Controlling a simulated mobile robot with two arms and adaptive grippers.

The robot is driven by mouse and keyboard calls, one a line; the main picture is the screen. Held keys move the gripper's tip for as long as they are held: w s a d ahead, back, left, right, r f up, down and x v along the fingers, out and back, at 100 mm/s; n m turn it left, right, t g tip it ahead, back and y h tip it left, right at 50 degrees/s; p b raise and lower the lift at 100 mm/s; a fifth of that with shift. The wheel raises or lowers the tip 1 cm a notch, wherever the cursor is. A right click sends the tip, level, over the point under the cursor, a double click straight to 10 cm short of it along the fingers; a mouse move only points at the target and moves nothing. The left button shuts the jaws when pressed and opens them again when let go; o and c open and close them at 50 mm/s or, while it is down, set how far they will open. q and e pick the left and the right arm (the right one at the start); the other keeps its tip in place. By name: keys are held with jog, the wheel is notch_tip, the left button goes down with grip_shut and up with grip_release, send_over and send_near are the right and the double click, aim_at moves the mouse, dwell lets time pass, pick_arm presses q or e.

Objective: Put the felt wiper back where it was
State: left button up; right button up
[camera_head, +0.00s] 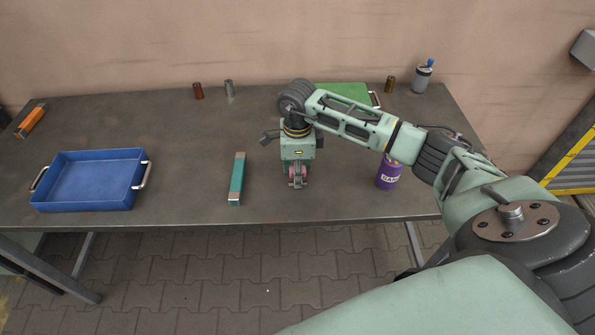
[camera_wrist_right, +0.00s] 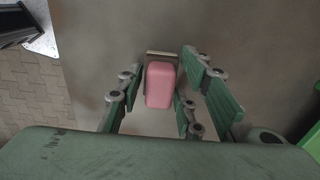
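A pink rounded block (camera_wrist_right: 160,85), which looks like the felt wiper, is between the fingers of my right gripper (camera_wrist_right: 160,92) in the right wrist view. A thin pale edge shows at its far end. A gap shows between the block and the left finger; the fingers look open around it. Whether the block rests on the table cannot be told. My left gripper is not in view.
On the grey table (camera_head: 190,150) are a blue tray (camera_head: 90,155), a teal bar (camera_head: 237,180), an orange bar (camera_head: 31,120), a purple can (camera_head: 388,175), a green tray (camera_head: 345,92), a bottle (camera_head: 422,78) and several small cylinders at the back. The table's middle left is clear.

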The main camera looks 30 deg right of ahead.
jog(key=shift+o, duration=1.1)
jog(key=shift+r+p, duration=0.3)
notch_tip(320, 180, up, 10)
jog(key=b, duration=0.3)
jog(key=shift+w+r, duration=0.1)
jog(key=shift+r, duration=0.15)
jog(key=shift+r+b, duration=0.3)
jog(key=shift+r, duration=0.35)
